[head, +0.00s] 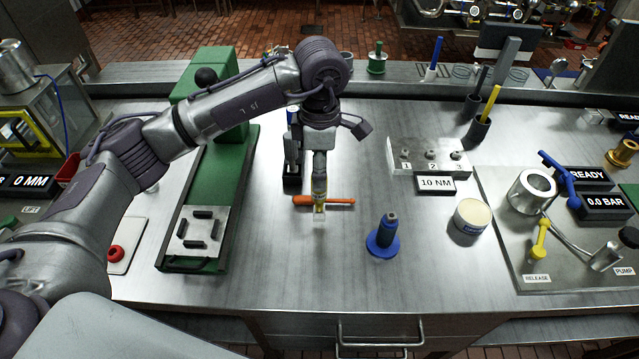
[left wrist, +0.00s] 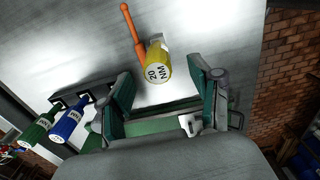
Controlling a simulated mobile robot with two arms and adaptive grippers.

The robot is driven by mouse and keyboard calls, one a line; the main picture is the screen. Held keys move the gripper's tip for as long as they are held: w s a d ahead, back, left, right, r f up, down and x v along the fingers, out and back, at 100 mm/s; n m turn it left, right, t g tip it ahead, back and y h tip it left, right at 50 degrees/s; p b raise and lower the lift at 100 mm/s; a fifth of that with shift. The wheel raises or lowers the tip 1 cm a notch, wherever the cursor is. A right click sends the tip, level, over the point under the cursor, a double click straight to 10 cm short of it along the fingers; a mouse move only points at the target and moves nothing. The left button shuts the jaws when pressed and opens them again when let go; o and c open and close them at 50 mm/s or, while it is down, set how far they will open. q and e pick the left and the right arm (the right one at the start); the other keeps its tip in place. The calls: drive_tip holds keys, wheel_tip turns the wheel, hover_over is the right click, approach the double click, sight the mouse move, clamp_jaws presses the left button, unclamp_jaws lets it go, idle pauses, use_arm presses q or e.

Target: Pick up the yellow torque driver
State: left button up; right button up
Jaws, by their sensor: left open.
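My left gripper (left wrist: 160,84) is open, one finger to each side of the driver in that view. I cannot tell whether the fingers touch it. In the head view the arm hides the driver's top. My right gripper is not in view.
A green driver (left wrist: 38,132) and a blue driver (left wrist: 68,122) sit by a dark rack left of the yellow one. A green press (head: 222,165) stands left on the bench. A blue-flanged piece (head: 384,240) and a round tin (head: 471,218) stand to the right.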

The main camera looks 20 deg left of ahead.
sight(319, 194)
use_arm(q)
wheel_tip(319, 194, down, 3)
drive_tip(key=shift+f+p, duration=0.15)
drive_tip(key=shift+p, duration=0.15)
wheel_tip(319, 194, down, 5)
drive_tip(key=p, duration=0.2)
drive_tip(key=shift+w+a+p, duration=0.1)
drive_tip(key=shift+w+p, duration=0.05)
drive_tip(key=shift+p, duration=0.25)
drive_tip(key=shift+f, duration=0.2)
clamp_jaws()
